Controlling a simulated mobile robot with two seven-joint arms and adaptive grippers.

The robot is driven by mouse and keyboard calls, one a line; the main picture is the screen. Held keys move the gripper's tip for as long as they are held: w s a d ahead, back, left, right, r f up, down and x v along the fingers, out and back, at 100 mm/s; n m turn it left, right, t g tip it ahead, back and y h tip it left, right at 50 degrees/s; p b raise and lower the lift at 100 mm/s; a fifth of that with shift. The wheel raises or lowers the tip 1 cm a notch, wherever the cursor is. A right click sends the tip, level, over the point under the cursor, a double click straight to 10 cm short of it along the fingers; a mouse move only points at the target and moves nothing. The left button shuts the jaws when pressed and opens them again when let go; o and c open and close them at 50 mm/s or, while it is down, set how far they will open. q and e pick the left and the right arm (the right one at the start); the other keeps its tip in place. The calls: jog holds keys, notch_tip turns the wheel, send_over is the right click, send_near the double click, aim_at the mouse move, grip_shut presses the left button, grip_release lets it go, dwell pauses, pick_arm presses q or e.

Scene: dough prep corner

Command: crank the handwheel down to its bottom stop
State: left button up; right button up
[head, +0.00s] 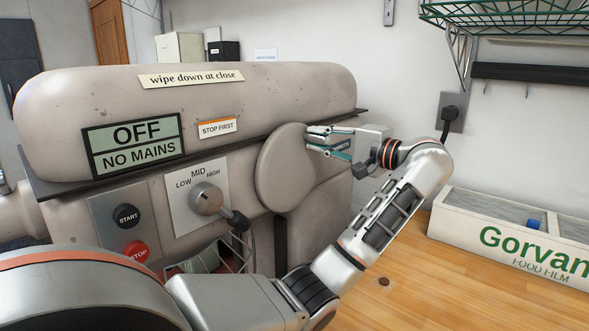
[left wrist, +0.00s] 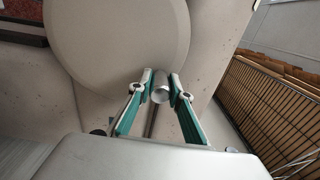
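The handwheel (head: 284,170) is a plain grey disc on the right part of the mixer's front. It also shows in the left wrist view (left wrist: 115,40), with its short metallic crank handle (left wrist: 161,84) near the rim. My left gripper (head: 318,142) is at the upper right of the wheel, pointing at it from the right. In the left wrist view its two teal-padded fingers (left wrist: 161,80) lie on either side of the handle and appear to touch it. In the head view the handle is hidden by the fingers. My right gripper is out of view.
The mixer (head: 230,90) has a speed knob (head: 206,198) and start and stop buttons (head: 127,215) left of the wheel. A film box (head: 510,240) stands on the wooden counter (head: 420,285) at the right. A green wire shelf (head: 500,14) hangs above right.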

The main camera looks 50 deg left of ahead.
aim_at(296, 135)
pick_arm(q)
grip_shut()
jog(key=shift+s+d+r, duration=0.1)
jog(key=shift+s+r, duration=0.05)
jog(key=shift+s, duration=0.35)
jog(key=shift+s+r, duration=0.15)
jog(key=shift+s, duration=0.3)
jog(key=shift+s, duration=0.2)
jog(key=shift+s+d+b, duration=0.15)
jog(key=shift+s+b, duration=0.2)
jog(key=shift+s, duration=0.25)
jog(key=o, duration=0.9)
grip_release()
jog(key=shift+r, duration=0.1)
